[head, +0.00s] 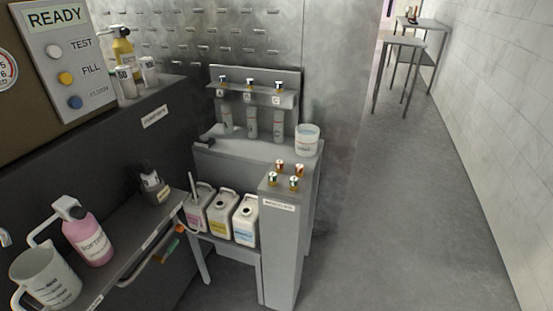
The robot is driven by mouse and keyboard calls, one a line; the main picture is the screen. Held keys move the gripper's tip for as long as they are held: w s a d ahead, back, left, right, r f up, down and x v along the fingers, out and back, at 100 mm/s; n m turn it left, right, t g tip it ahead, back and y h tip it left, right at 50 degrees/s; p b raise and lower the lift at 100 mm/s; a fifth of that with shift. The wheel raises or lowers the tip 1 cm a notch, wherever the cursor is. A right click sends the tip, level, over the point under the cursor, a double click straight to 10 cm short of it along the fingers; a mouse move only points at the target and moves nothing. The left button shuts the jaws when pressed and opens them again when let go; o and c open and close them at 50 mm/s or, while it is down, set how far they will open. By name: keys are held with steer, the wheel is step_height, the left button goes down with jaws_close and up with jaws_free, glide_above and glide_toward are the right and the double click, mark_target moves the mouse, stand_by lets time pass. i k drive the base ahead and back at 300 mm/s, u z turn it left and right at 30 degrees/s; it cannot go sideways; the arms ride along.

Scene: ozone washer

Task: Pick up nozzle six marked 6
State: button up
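Several small nozzles stand upright on top of a narrow grey pedestal (282,240). Two have reddish parts, the back left nozzle (280,165) and the back right nozzle (299,169). Two have greenish parts, the front left nozzle (272,179) and the front right nozzle (294,183). Their markings are too small to read, so I cannot tell which one is marked 6. The pedestal has a white label on its front, not clearly legible. My gripper is not in view.
Behind the pedestal, a rack (262,97) holds three bottles with lettered tops. A clear tub (307,140) stands beside it. Labelled jugs (221,213) sit on a low shelf left of the pedestal. A pink bottle (88,234) and measuring jug (46,277) are at left.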

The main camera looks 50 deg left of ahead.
mark_target(279, 164)
steer(key=u, duration=0.7)
steer(key=i, duration=0.9)
steer(key=u, duration=1.5)
steer(key=i, duration=0.4)
steer(key=u, duration=0.25)
